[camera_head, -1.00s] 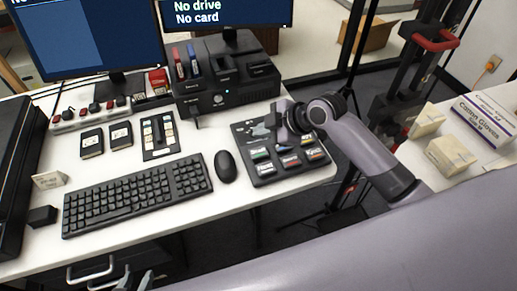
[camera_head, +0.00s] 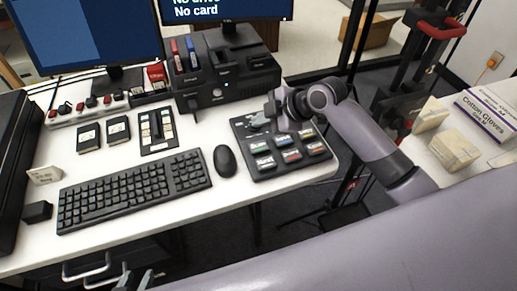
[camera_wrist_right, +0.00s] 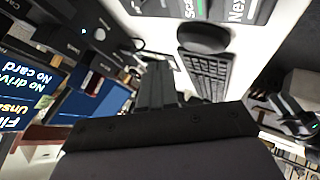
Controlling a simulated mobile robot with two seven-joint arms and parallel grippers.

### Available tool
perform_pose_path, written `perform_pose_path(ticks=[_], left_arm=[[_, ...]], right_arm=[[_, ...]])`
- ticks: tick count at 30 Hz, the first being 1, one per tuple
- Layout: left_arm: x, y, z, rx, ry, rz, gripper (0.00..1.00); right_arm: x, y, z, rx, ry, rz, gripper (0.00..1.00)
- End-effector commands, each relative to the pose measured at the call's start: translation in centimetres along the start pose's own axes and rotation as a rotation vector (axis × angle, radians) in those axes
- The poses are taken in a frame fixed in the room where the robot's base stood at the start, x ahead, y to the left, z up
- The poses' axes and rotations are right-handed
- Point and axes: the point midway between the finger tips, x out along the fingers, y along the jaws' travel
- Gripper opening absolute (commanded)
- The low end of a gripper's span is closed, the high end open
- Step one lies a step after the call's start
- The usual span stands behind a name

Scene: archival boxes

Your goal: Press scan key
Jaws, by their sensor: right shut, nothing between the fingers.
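A black key pad (camera_head: 240,131) with several colour-striped keys lies at the right end of the white desk. The scan key (camera_head: 262,146), with a green stripe, appears to be the back-left one of these keys. It also shows partly at the top edge of the right wrist view (camera_wrist_right: 190,8), next to the "Nex…" key (camera_wrist_right: 237,10). My right gripper (camera_head: 272,111) is shut and empty. It is over the back part of the pad, behind the scan key and apparently clear of it. My left gripper (camera_head: 135,281) shows only its tips at the bottom edge; they look apart.
A black mouse (camera_head: 225,160) and keyboard (camera_head: 135,190) lie left of the pad. A black drive unit (camera_head: 215,85) and monitors stand behind it. A side table with cartons and a glove box (camera_head: 488,115) is at the right.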

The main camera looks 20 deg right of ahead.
Motion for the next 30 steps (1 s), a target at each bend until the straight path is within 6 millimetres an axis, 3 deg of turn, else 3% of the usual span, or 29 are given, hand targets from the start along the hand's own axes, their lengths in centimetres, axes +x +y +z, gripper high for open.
perform_pose_path(ticks=[3, 12, 30], left_arm=[[1.3, 0.0, 1.7, 0.000, 0.000, 0.000, 0.40], [3.0, 0.0, 4.1, 0.000, -0.001, 0.000, 0.40], [3.2, 0.0, 4.4, 0.000, 0.000, 0.000, 0.40]], right_arm=[[1.5, -1.1, 1.1, 0.000, 0.000, 0.000, 0.00], [3.8, -2.8, 2.9, 0.000, -0.002, -0.001, 0.00], [4.5, -3.3, 3.3, -0.001, -0.001, -0.001, 0.00]])
